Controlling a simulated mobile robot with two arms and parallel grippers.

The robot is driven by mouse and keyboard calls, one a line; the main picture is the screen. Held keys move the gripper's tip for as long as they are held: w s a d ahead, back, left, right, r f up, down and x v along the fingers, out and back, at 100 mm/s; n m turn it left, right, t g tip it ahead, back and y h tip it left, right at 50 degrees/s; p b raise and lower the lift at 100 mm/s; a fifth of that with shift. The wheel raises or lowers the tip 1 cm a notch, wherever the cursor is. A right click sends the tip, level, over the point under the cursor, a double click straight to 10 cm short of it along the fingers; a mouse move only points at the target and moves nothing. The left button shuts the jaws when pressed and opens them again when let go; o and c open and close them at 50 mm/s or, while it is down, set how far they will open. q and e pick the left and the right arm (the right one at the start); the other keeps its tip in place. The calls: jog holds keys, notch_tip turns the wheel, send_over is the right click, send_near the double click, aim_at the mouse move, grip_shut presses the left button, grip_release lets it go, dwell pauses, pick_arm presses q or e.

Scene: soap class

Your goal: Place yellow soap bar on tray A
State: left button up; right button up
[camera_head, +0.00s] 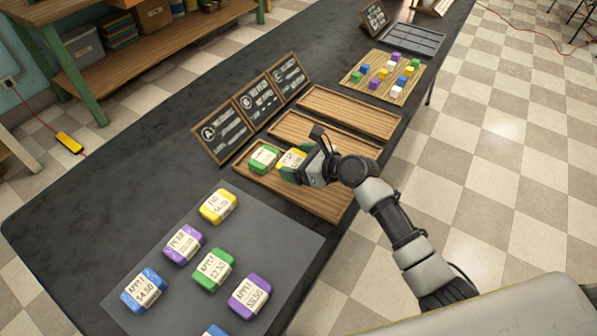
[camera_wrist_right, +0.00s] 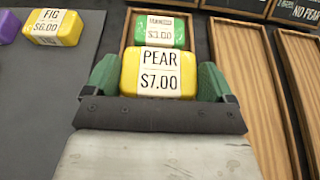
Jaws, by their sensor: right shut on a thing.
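The yellow soap bar (camera_head: 291,158), labelled PEAR $7.00, is between the green fingers of my right gripper (camera_head: 299,168). In the right wrist view the fingers press on both sides of this bar (camera_wrist_right: 158,73). It is at tray A (camera_head: 325,203), the wooden tray nearest the grey mat, beside a green soap bar (camera_head: 264,158) in that tray. Whether the yellow bar touches the tray floor is hidden. Another yellow soap bar (camera_head: 218,206), labelled FIG $6.00, lies on the mat. My left gripper is out of view.
The grey mat (camera_head: 300,245) also holds purple, green and blue soap bars. Chalkboard signs A (camera_head: 222,135), B and C stand behind the trays. The middle tray (camera_head: 300,128) and far tray (camera_head: 350,110) look empty. A wooden board (camera_head: 352,77) with small coloured blocks is farther back.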

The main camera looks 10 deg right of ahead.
notch_tip(320, 180, down, 4)
jog(key=shift+d+r+b, duration=0.1)
jog(key=shift+r+b, duration=0.05)
jog(key=shift+b, duration=0.4)
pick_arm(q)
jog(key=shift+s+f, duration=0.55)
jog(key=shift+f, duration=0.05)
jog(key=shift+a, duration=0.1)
pick_arm(e)
jog(key=o, duration=0.8)
jog(key=shift+f, duration=0.2)
jog(key=shift+r, duration=0.1)
jog(key=shift+s+d+r, duration=0.1)
jog(key=shift+r, duration=0.05)
pick_arm(q)
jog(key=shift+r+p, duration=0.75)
jog(key=shift+p, duration=0.05)
pick_arm(e)
jog(key=v, duration=1.1)
jog(key=shift+s+d+r, duration=0.15)
jog(key=shift+s+r, duration=0.05)
jog(key=shift+s, duration=0.05)
